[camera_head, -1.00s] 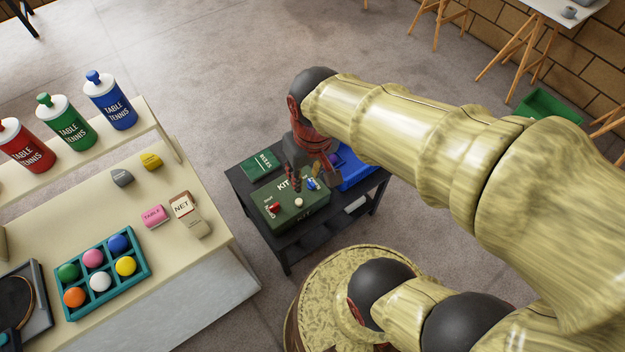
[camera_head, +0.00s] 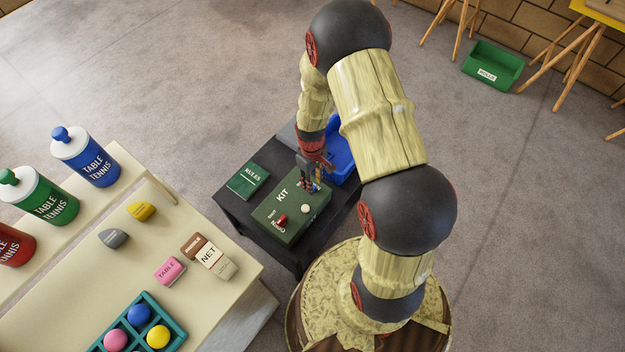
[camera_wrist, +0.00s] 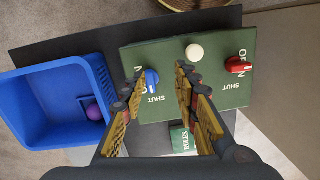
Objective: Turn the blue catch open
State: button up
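The green kit box (camera_head: 276,224) stands on a dark table and carries the blue catch (camera_wrist: 152,77), a red catch (camera_wrist: 236,65) and a cream knob (camera_wrist: 195,52). In the wrist view, SHUT is printed below the blue catch; another label beside it is mostly hidden by my left finger. My gripper (camera_wrist: 160,74) is open, its fingers on either side of the blue catch, the left one closer. I cannot tell whether either finger touches it. In the head view my gripper (camera_head: 314,178) points down over the box's far right part and mostly hides the blue catch.
A blue bin (camera_wrist: 50,98) with a purple ball (camera_wrist: 93,112) stands beside the kit box. A green RULES book (camera_head: 248,180) lies on the dark table (camera_head: 232,208). A cream bench (camera_head: 90,262) with bottles, small blocks and a ball tray is at left.

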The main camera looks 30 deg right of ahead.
jog(key=shift+w+d+r+n+t, duration=0.15)
jog(key=shift+w, duration=0.5)
jog(key=shift+w+d+r+n+t, duration=0.1)
jog(key=shift+w+r+n+t, duration=0.05)
jog(key=shift+w, duration=0.45)
jog(key=shift+w+d+n, duration=0.2)
jog(key=shift+w+n, duration=0.05)
jog(key=shift+n, duration=0.05)
jog(key=shift+f+b, duration=1.55)
jog(key=shift+f, duration=2.35)
jog(key=shift+c, duration=1.4)
grip_shut()
